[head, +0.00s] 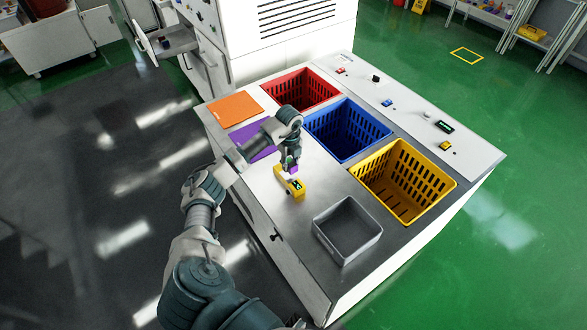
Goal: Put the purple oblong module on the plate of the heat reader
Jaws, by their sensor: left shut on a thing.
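My left gripper (292,163) is shut on the purple module (293,169), of which only a small part shows below the fingers. The gripper points down, just above or at the far end of a yellow device with a small dark and green display, which looks like the heat reader (297,189). The reader stands on the grey metal worktop. Its plate is hard to make out beneath the gripper, and I cannot tell whether the module touches it. My right gripper is not in view.
Red (304,91), blue (348,128) and yellow (404,181) crates sit in a row in the worktop's far side. An empty grey bin (347,230) stands nearer. An orange mat (236,107) and a purple mat (245,133) lie left. Small devices dot the white strip behind.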

